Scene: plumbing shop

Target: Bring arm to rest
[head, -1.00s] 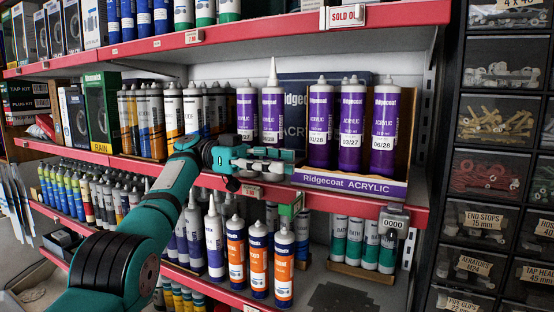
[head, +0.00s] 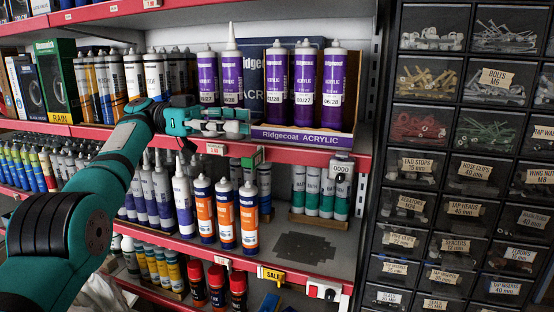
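My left arm (head: 100,190) comes in from the lower left and reaches up to the middle shelf. My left gripper (head: 238,122) is in front of that shelf's edge, pointing right, near the left end of the Ridgecoat acrylic display tray (head: 300,138). No object shows between its fingers. The angle does not show clearly whether they are apart or closed. Purple acrylic cartridges (head: 333,88) stand upright in the tray. Two more purple cartridges (head: 207,76) stand to its left, behind the gripper. My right gripper is not in view.
Orange-and-white cartridges (head: 226,215) and green-and-white ones (head: 312,195) stand on the shelf below, beside a bare dark patch (head: 308,246). A black drawer cabinet (head: 460,150) fills the right side. Red-capped cans (head: 217,285) stand lower down.

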